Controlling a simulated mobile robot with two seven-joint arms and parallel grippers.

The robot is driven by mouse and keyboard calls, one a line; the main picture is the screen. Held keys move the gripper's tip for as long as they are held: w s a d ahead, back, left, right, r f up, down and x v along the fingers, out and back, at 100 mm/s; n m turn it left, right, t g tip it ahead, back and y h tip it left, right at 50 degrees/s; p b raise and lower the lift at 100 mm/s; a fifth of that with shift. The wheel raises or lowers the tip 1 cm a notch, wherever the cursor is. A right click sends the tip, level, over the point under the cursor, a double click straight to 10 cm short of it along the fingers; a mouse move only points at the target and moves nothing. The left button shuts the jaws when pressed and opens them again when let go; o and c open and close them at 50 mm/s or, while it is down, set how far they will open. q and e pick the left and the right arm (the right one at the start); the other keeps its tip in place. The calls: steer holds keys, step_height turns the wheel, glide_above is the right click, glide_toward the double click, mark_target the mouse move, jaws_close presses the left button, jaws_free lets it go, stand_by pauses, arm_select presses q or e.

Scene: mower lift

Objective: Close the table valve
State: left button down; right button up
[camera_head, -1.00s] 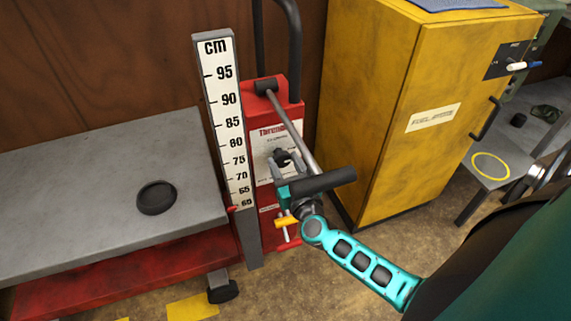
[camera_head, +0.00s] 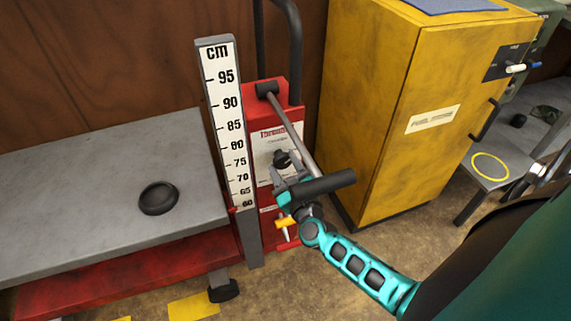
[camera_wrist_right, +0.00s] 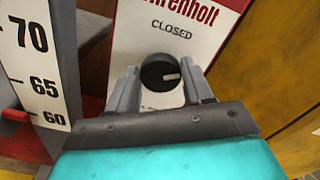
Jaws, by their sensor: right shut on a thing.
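The table valve is a round black knob (camera_head: 283,158) on the white front plate of the red lift unit (camera_head: 273,98). In the right wrist view the knob (camera_wrist_right: 159,72) has a short white mark pointing to the picture's right. The word CLOSED stands above it. My right gripper (camera_head: 287,170) is at the knob, shut on it, with one finger on each side in the right wrist view (camera_wrist_right: 160,86). The gripper partly hides the plate below the knob in the head view. My left gripper is not in view.
The grey lift table (camera_head: 80,185) holds a black disc (camera_head: 158,198). A yellow cabinet (camera_head: 375,110) stands right.

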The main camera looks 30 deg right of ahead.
steer(key=n+p, duration=0.1)
steer(key=n, duration=0.5)
steer(key=shift+a+p, duration=0.15)
steer(key=shift+p, duration=0.25)
steer(key=n+p, duration=0.1)
steer(key=n, duration=0.5)
steer(key=shift+f, duration=0.2)
steer(key=shift+p, duration=0.3)
steer(key=o, duration=1)
steer(key=p+v, duration=0.1)
steer(key=v, duration=1.2)
